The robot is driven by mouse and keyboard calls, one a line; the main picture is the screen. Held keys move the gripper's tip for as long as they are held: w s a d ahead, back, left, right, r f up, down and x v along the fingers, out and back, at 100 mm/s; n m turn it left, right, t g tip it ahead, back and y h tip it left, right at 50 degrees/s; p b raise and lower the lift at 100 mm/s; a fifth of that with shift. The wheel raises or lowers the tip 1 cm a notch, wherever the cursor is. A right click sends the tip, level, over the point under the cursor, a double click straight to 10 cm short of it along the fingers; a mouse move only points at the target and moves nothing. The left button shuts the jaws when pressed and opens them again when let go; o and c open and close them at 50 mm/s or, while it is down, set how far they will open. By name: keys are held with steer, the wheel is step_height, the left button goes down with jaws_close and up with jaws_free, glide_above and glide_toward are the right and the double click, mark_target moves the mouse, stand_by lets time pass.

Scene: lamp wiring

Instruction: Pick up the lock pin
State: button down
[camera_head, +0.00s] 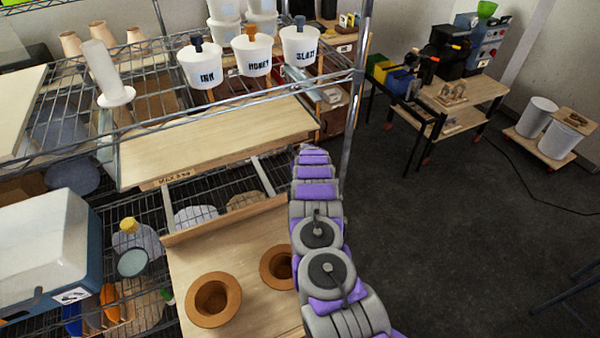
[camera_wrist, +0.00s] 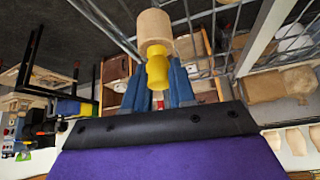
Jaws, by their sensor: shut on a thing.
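My gripper (camera_wrist: 157,78) shows in the wrist view, with its blue fingers shut on a yellow piece. This piece looks like the lock pin (camera_wrist: 157,68). A tan cylinder (camera_wrist: 155,30) sits at the far end of the yellow piece; I cannot tell whether the two are joined. In the head view my arm reaches up the middle toward the shelf rack, and the gripper and the pin are hidden behind its links.
A wire shelf rack with a wooden board (camera_head: 215,140) fills the left. White labelled tubs (camera_head: 250,55) stand on it. A lower board holds two brown rings (camera_head: 213,298). A cooler (camera_head: 50,245) is at far left. Open floor (camera_head: 450,230) lies right; a workbench (camera_head: 455,105) stands behind.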

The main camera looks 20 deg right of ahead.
steer(key=shift+r, duration=0.15)
step_height(320, 180, up, 7)
steer(key=shift+f, duration=0.1)
steer(key=s+a+b, duration=0.2)
steer(key=s, duration=1.5)
steer(key=shift+s+a+f, duration=0.15)
steer(key=shift+s+a, duration=0.15)
steer(key=shift+a, duration=0.05)
steer(key=shift+b, duration=0.5)
steer(key=shift+b, duration=0.55)
